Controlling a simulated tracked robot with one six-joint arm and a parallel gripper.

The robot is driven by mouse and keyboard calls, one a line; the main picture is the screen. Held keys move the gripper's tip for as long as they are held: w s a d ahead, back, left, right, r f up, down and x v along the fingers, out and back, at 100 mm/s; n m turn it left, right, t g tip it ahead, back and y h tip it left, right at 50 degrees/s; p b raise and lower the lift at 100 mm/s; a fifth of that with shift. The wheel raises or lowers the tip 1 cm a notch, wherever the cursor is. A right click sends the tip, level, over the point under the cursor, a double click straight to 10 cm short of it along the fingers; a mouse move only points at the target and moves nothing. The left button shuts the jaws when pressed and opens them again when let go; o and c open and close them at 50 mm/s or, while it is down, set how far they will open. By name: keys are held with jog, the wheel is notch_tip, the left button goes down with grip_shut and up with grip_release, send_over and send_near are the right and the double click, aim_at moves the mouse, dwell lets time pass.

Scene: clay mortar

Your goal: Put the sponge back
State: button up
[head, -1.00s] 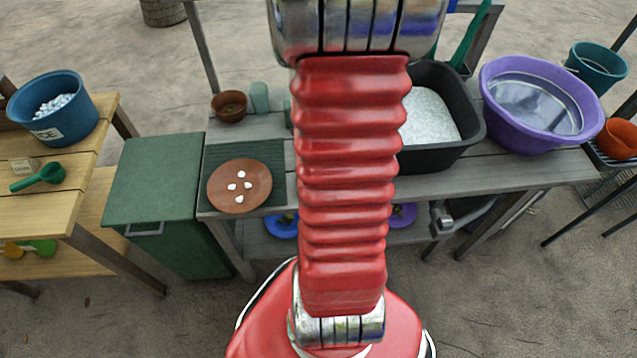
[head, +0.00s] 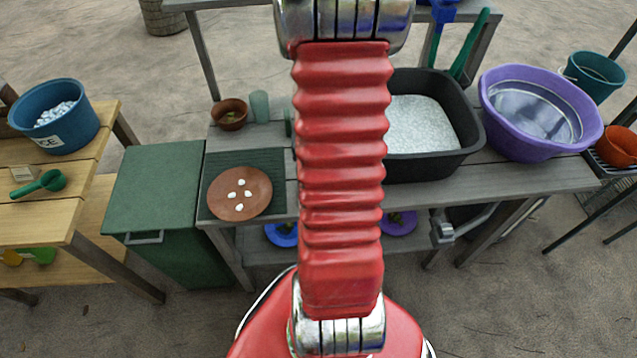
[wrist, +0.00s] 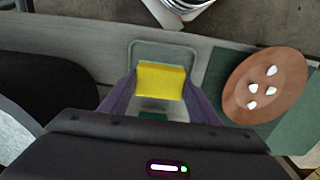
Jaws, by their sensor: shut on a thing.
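A yellow sponge (wrist: 161,80) shows in the middle of the wrist view. My gripper (wrist: 160,88) is shut on it, with a purple finger on each side. Below the sponge in that view is a grey surface with a rounded rectangular outline (wrist: 136,48), partly covered by the sponge. Whether the sponge touches this surface I cannot tell. In the head view my red arm hides the gripper and the sponge.
A brown plate (head: 240,193) with several white pebbles lies on a green mat (head: 208,205) beside my arm. A black tub (head: 470,152) and a purple basin (head: 497,118) stand to the right. A small brown pot (head: 229,114) and a green cup (head: 260,106) stand behind.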

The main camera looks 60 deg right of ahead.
jog(key=shift+f, duration=1.8)
jog(key=o, duration=1.1)
jog(key=shift+f, duration=0.1)
notch_tip(320, 180, up, 12)
jog(key=shift+r, duration=0.15)
